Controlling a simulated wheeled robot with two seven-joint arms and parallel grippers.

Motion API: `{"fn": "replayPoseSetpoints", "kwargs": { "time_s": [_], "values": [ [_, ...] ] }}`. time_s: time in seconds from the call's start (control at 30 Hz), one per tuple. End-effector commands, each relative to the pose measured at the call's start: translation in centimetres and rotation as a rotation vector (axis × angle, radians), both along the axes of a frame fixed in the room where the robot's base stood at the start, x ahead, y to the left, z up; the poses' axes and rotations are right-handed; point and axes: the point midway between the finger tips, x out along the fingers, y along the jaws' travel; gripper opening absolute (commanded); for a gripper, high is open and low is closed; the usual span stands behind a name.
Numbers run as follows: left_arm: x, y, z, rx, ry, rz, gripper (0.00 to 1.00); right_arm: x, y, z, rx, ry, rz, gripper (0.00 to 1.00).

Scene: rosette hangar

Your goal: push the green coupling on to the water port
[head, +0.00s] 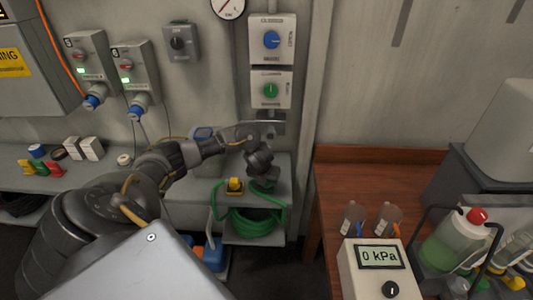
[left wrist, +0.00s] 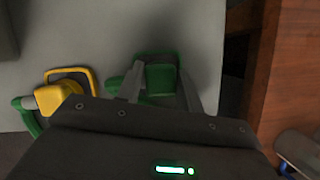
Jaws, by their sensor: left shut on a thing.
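My left gripper (head: 263,180) reaches down over the small grey shelf below the wall panels. In the left wrist view its two fingers (left wrist: 160,88) are shut on the green coupling (left wrist: 160,74), one on each side. The coupling is at or just above the grey surface; I cannot tell whether it touches. In the head view the gripper mostly hides it. A coiled green hose (head: 255,222) hangs at the shelf front. I cannot make out the water port for certain; a panel with a green knob (head: 270,90) is on the wall above. My right gripper is not in view.
A yellow coupling (head: 235,185) sits left of the gripper, close beside it, and shows in the left wrist view (left wrist: 62,96). A blue-knob panel (head: 271,40) is above the green one. A wooden bench (head: 340,190) with a gauge box (head: 378,272) stands to the right.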

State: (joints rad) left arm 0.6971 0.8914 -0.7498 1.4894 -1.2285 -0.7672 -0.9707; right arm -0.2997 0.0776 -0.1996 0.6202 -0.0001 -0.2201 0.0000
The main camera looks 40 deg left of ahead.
Motion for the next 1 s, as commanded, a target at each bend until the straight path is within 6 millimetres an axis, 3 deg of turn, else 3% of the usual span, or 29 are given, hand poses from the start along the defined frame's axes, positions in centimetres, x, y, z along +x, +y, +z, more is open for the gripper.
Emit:
{"fn": "replayPoseSetpoints", "kwargs": {
  "time_s": [0.37,0.6,0.7,0.9,1.0],
  "values": [
    [0.1,0.0,0.5,0.0,-0.002,0.0,0.17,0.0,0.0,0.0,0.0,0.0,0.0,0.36],
    [0.1,0.1,3.4,0.002,-0.005,-0.001,0.17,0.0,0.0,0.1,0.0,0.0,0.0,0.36],
    [-1.4,-0.4,5.1,0.002,-0.004,-0.005,0.17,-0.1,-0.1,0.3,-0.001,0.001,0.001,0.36],
    [-4.8,-1.2,10.1,0.005,-0.004,-0.004,0.17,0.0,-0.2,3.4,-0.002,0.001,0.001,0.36],
    [-7.1,-1.8,10.6,0.004,0.0,-0.005,0.17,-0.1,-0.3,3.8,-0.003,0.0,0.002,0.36]
  ]
}}
